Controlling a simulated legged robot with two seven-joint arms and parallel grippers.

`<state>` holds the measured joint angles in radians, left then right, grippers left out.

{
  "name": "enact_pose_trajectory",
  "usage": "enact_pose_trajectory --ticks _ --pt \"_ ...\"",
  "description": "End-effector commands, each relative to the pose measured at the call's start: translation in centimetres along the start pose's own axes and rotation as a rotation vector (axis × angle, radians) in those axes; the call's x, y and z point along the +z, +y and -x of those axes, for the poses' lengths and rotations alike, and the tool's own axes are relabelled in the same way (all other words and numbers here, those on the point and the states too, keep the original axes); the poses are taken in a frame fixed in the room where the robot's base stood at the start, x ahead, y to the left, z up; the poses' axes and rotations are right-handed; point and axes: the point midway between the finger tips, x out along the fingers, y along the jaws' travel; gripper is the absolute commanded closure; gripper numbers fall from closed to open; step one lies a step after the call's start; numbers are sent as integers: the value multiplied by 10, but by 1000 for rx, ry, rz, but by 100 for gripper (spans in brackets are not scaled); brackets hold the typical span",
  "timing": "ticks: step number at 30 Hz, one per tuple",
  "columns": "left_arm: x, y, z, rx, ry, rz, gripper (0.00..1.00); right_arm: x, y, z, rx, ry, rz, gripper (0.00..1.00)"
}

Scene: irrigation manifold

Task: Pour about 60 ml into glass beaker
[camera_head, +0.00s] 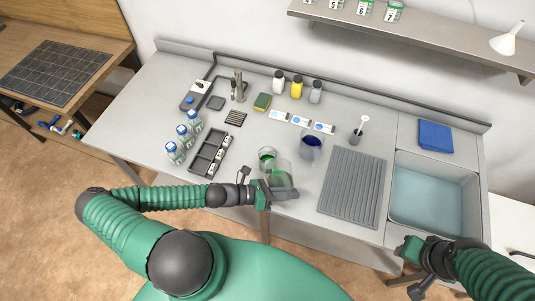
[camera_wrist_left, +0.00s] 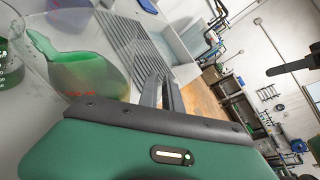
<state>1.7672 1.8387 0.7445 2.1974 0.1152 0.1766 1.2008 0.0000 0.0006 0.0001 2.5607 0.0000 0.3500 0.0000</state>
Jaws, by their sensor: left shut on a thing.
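My left gripper (camera_head: 284,194) is shut on a clear glass flask (camera_head: 281,176) holding green liquid, over the front of the bench. The flask also shows in the left wrist view (camera_wrist_left: 88,72), close beside the gripper fingers (camera_wrist_left: 160,95), and looks tilted. A glass beaker (camera_head: 267,155) with green liquid low inside stands just behind and left of the flask in the head view. It shows partly at the left edge of the wrist view (camera_wrist_left: 9,65). I cannot tell whether liquid runs between them. My right gripper (camera_head: 405,251) is by the sink's front; its fingers are unclear.
A beaker with blue liquid (camera_head: 311,147) stands behind to the right. A grey ribbed mat (camera_head: 353,187) and a sink (camera_head: 433,196) lie further right. A dark tray (camera_head: 209,155) and several blue-capped bottles (camera_head: 184,134) stand left. Bottles line the back.

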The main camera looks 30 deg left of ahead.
Motion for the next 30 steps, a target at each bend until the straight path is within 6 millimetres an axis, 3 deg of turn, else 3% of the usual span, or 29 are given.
enact_pose_trajectory --ticks 9,30 --pt "-19 4 -7 32 3 -68 100 2 0 -11 0 1 0 64" --pt "-18 3 -7 33 4 -72 100 2 0 -10 0 1 0 64"
